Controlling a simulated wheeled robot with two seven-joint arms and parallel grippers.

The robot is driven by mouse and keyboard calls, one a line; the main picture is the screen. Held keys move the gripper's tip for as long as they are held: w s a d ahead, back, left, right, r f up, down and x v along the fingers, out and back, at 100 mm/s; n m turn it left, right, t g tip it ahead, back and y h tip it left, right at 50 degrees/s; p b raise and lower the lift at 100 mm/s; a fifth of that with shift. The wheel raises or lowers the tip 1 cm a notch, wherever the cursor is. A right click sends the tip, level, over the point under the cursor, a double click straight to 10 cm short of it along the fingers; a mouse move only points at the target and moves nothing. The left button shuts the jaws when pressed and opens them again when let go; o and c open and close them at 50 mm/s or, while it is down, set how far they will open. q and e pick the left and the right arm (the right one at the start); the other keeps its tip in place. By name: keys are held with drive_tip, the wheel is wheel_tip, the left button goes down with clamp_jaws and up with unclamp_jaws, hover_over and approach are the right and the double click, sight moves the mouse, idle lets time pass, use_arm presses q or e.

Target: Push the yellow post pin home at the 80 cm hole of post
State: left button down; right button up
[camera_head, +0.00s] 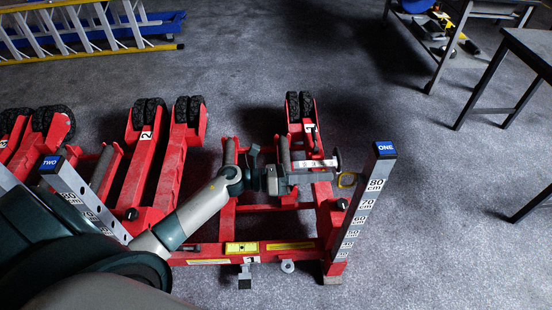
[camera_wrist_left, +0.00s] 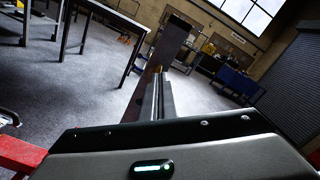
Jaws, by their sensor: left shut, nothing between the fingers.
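The post marked ONE (camera_head: 351,228) stands upright at the right end of a red jack, with 80 cm as its top label. My right gripper is not in view.
The red jack frame (camera_head: 285,248) lies under my left arm. More red jacks (camera_head: 150,170) and the post marked TWO (camera_head: 82,190) stand to the left. Grey floor is clear right of post ONE, before dark tables (camera_head: 530,45).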

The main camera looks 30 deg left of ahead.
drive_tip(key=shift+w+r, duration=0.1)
use_arm(q)
drive_tip(key=b+v, duration=0.5)
drive_tip(key=v, duration=1.2)
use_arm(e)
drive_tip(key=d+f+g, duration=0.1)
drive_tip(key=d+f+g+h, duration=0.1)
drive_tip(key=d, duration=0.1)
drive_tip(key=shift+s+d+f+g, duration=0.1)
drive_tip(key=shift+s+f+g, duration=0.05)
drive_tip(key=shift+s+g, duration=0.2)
use_arm(q)
drive_tip(key=shift+s+a, duration=0.1)
